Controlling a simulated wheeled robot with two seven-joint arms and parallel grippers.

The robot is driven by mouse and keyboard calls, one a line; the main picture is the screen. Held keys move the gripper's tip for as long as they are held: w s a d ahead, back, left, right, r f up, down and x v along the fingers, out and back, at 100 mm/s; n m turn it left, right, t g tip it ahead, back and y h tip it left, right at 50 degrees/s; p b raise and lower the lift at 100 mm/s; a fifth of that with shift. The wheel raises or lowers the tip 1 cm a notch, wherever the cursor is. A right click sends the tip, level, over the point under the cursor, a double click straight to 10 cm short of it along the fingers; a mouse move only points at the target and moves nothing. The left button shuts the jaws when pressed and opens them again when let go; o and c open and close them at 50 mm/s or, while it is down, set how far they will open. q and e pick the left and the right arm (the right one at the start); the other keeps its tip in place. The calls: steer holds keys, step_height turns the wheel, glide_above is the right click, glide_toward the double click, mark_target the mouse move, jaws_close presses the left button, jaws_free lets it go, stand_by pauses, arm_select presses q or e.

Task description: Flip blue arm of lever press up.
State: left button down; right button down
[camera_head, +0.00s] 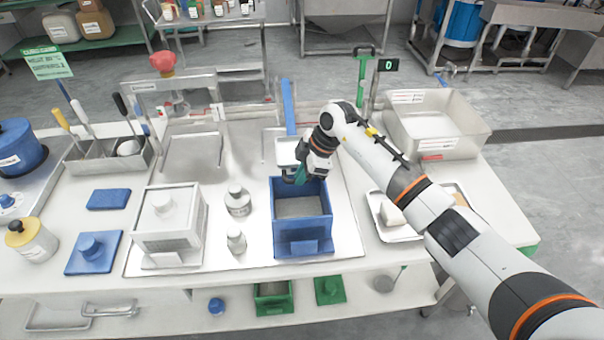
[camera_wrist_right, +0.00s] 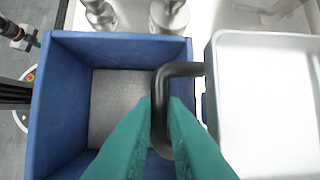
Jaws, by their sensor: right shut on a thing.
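A long blue bar (camera_head: 289,108), which looks like the blue arm of the lever press, points up in the head view behind the blue box; whether it is upright or leaning back is unclear. My right gripper (camera_head: 299,174) hangs over the back part of the open blue box (camera_head: 302,245). Its teal fingers (camera_wrist_right: 160,135) are shut on a bent black handle (camera_wrist_right: 183,69), which reaches toward a white pan (camera_wrist_right: 265,100). The pan also shows just behind the box in the head view (camera_head: 287,148). The handle's far end is partly hidden. My left gripper is not in view.
Two metal canisters, one (camera_head: 238,200) and a smaller one (camera_head: 236,241), stand left of the box. A white lidded box (camera_head: 170,225) is further left. A tray (camera_head: 396,232) lies right, below my right arm, with a large bin (camera_head: 433,125) behind.

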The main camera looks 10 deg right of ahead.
steer(key=w+r+p, duration=0.2)
steer(key=r+p, duration=0.2)
steer(key=r, duration=0.8)
steer(key=w+r+g+p, duration=0.1)
steer(key=w+r+p, duration=0.2)
steer(key=r, duration=0.9)
steer(key=shift+d+p, duration=0.15)
steer(key=shift+p, duration=0.8)
steer(key=shift+w+f, duration=0.1)
steer(key=c, duration=1.7)
jaws_free()
steer(key=shift+w, duration=0.1)
steer(key=shift+w+f, duration=0.1)
steer(key=shift+w, duration=0.05)
